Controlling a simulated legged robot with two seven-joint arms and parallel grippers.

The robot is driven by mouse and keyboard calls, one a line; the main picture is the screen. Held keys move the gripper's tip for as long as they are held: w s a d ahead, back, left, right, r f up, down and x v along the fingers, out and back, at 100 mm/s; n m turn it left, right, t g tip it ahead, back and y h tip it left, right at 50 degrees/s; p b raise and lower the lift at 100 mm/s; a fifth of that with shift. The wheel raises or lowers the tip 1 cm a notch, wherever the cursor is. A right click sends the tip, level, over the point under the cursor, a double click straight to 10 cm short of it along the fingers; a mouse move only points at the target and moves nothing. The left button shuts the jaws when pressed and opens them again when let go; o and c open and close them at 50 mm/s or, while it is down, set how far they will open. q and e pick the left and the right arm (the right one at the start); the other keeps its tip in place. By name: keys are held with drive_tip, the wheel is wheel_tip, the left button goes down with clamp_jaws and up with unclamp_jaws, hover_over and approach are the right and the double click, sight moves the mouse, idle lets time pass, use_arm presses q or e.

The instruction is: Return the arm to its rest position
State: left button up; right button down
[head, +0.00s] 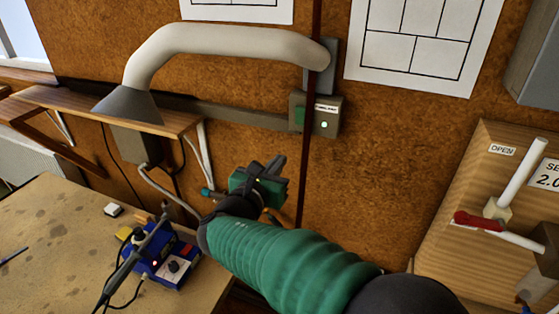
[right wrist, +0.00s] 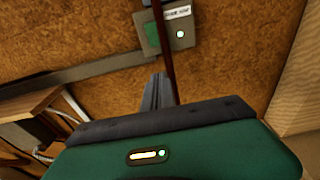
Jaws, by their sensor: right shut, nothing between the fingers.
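My right arm, in a green sleeve, reaches up from the bottom right of the head view. Its gripper (head: 276,164) is in front of the brown wall, below the grey switch box (head: 327,113). In the right wrist view the dark fingers (right wrist: 156,84) are together and empty, pointing towards the switch box (right wrist: 149,34). They appear apart from the box. The box has a green button and a pale lit lamp. My left gripper is not in view.
A dark red vertical rod (head: 309,110) passes close by my right gripper. A workbench (head: 60,225) with a blue soldering station (head: 168,264) is at lower left. A white duct with a grey hood (head: 128,104) hangs above a wooden shelf. A wooden panel with a red-and-white lever (head: 480,221) is at right.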

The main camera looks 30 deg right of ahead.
drive_tip(key=s+f+m+g+y+b, duration=0.1)
drive_tip(key=s+f+m+g+y, duration=0.4)
drive_tip(key=f, duration=0.7)
drive_tip(key=s+f+m+g+y+b, duration=0.1)
drive_tip(key=s+f+m+g+y, duration=0.15)
drive_tip(key=s+f+m, duration=0.75)
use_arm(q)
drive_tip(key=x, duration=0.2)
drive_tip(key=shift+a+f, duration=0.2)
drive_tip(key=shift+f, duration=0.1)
use_arm(e)
drive_tip(key=s+a+f+m+y, duration=0.4)
drive_tip(key=a+f+m, duration=0.3)
drive_tip(key=f+m, duration=0.2)
drive_tip(key=shift+s+a+f+m+g+y, duration=0.2)
drive_tip(key=shift+a+m+g+y, duration=0.25)
drive_tip(key=shift+m, duration=0.55)
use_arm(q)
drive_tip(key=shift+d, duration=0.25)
use_arm(e)
drive_tip(key=shift+d, duration=0.35)
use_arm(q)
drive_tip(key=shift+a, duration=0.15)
use_arm(e)
drive_tip(key=shift+a, duration=0.15)
